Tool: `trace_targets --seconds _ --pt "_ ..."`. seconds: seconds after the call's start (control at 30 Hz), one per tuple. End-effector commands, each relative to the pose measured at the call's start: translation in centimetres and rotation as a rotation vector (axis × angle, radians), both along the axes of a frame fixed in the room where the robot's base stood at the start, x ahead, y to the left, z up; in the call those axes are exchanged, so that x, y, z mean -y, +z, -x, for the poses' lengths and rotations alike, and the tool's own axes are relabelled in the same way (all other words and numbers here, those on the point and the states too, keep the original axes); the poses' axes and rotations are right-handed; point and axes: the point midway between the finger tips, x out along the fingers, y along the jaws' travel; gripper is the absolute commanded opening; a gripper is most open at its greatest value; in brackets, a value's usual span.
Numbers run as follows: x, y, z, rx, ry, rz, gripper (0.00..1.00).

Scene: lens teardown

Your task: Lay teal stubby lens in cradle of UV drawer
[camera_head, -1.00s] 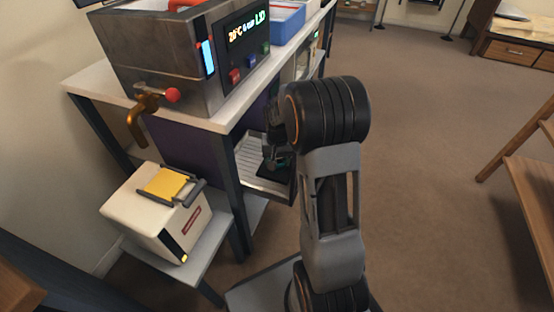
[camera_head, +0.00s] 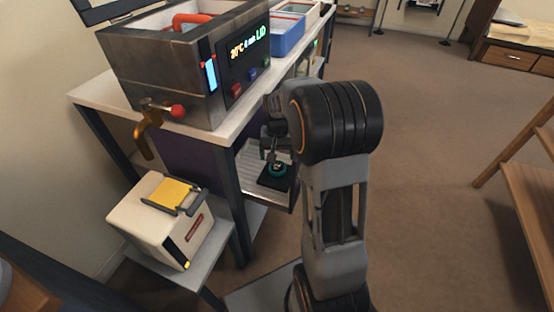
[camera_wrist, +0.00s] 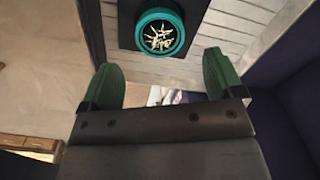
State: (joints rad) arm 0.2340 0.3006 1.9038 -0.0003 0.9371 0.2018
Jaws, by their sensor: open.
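The teal stubby lens (camera_wrist: 160,32) sits on a black cradle (camera_wrist: 127,30) in the wrist view, its round glass end facing the camera. In the head view the teal lens (camera_head: 277,170) rests on the dark cradle (camera_head: 272,181) inside the pulled-out UV drawer (camera_head: 249,162). My gripper (camera_wrist: 160,78) is open, with its two green fingers spread apart. The lens is beyond the fingers and not between them. In the head view my gripper (camera_head: 272,145) is small and dark above the lens, partly hidden by my arm.
A metal bath with an LED display (camera_head: 180,70) and an orange-brown tap stands on the bench (camera_head: 225,135). A cream box with a yellow top (camera_head: 160,225) sits on a low shelf at left. A blue bin (camera_head: 289,38) is farther back. Open floor lies to the right.

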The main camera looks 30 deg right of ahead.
Motion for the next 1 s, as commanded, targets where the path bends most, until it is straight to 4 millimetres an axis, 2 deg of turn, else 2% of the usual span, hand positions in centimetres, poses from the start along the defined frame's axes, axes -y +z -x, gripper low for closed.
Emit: trace_targets --seconds 0.03,0.1,0.3,0.5,1.0 --pt "0.0 1.4 0.0 0.003 0.0 0.0 0.87" --pt "0.0 2.4 0.0 0.003 0.0 0.0 0.87" --pt "0.0 4.4 0.0 0.001 0.0 0.0 0.87" --pt "0.0 5.0 0.0 0.0 0.0 0.0 0.87" --pt "0.0 5.0 0.0 0.002 -0.001 0.001 0.87"
